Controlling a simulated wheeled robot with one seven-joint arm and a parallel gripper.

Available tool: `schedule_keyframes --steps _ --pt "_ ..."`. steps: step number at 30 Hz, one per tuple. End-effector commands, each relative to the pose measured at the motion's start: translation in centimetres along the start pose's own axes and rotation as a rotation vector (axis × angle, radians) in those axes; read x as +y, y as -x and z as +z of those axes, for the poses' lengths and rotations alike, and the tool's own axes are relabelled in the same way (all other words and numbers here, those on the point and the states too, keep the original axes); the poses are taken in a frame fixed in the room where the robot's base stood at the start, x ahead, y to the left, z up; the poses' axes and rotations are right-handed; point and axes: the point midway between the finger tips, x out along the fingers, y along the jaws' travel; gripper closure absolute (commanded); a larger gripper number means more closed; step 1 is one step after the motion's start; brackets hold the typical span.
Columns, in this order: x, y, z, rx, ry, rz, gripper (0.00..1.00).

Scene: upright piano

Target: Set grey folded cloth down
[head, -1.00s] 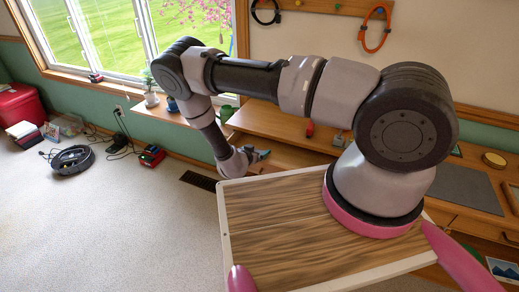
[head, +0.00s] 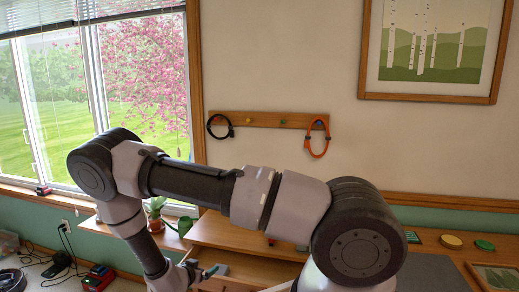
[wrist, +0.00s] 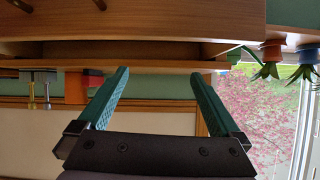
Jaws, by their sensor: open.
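My gripper (wrist: 161,74) shows in the wrist view with its two green fingers spread wide and nothing between them. In the head view my gripper (head: 207,271) is small, at the lower left end of my arm, by the wooden desk (head: 245,237). A small grey shape (head: 221,268) lies right beside the fingertips there. It may be the grey folded cloth, but it is too small to be sure, and I cannot tell whether the fingers touch it. No cloth shows in the wrist view.
The wrist view looks upside down at a wooden drawer front (wrist: 150,18) close beyond the fingers. A potted plant (head: 155,208) and a green watering can (head: 184,226) stand on the window sill side. Cables hang from a peg rail (head: 265,119) on the wall.

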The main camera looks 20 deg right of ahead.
Motion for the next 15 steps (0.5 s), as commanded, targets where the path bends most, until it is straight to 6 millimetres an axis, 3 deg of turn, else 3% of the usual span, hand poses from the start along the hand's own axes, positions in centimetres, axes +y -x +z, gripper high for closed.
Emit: schedule_keyframes --steps 3,9,15 --pt "-3.3 1.3 -4.0 -0.140 -0.097 -0.023 0.00" --pt "-7.5 4.5 -11.9 -0.373 -0.214 -0.110 0.00" --pt "-8.8 8.7 -21.6 -0.547 -0.283 -0.238 0.00"
